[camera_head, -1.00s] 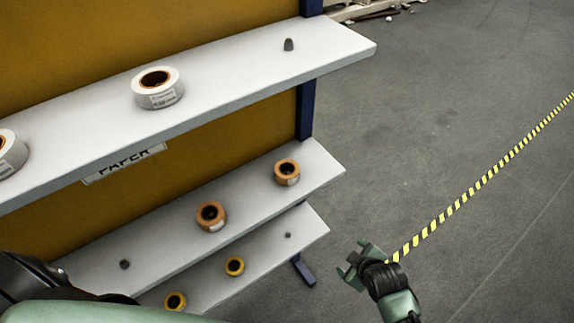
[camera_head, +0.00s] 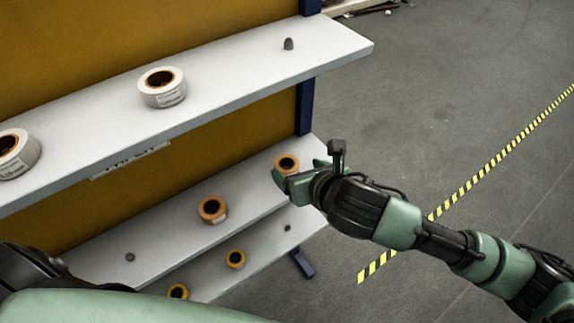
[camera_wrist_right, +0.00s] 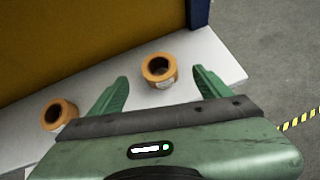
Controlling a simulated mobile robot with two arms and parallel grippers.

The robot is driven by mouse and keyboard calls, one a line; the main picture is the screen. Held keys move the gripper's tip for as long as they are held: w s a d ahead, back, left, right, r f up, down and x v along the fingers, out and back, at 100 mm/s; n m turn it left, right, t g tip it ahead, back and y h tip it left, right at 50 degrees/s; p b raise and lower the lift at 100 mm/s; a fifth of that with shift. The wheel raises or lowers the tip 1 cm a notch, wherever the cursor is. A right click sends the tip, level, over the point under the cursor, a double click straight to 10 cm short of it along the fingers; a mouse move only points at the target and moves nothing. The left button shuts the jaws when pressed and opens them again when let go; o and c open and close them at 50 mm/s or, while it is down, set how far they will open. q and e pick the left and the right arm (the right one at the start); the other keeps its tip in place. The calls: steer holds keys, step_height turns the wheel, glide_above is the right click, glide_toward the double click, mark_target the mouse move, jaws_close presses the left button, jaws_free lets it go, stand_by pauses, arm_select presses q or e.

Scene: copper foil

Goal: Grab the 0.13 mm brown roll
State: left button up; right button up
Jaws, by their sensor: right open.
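Two brown rolls lie on the middle shelf (camera_head: 125,240). The right-hand brown roll (camera_head: 287,162) is near the shelf's right end and is partly hidden by my right gripper (camera_head: 298,172). In the right wrist view this roll (camera_wrist_right: 160,71) sits ahead of and between the two fingers of my right gripper (camera_wrist_right: 160,88), which is open and empty. The other brown roll (camera_head: 213,209) is farther left; it also shows in the right wrist view (camera_wrist_right: 59,114), outside the left finger. Thickness labels are too small to read. My left gripper is not visible.
The upper shelf (camera_head: 235,80) holds white rolls (camera_head: 162,87) and a small grey piece (camera_head: 288,44). The lower shelf holds small yellow rolls (camera_head: 235,259). A blue post (camera_head: 305,108) stands behind the shelf end. Open floor (camera_head: 430,120) lies to the right.

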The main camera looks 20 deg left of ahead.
mark_target(284, 162)
steer(key=shift+w+a+f+n, duration=0.4)
steer(key=shift+w+a+f, duration=0.1)
steer(key=shift+w, duration=0.1)
steer(key=p+x, duration=0.1)
steer(key=x, duration=0.3)
steer(key=shift+w+a+f+p, duration=0.2)
steer(key=shift+a+p, duration=0.1)
steer(key=shift+p, duration=0.1)
steer(key=shift+w+a+f, duration=0.35)
steer(key=shift+f, duration=0.1)
steer(key=c, duration=1.4)
steer(key=shift+c, duration=0.2)
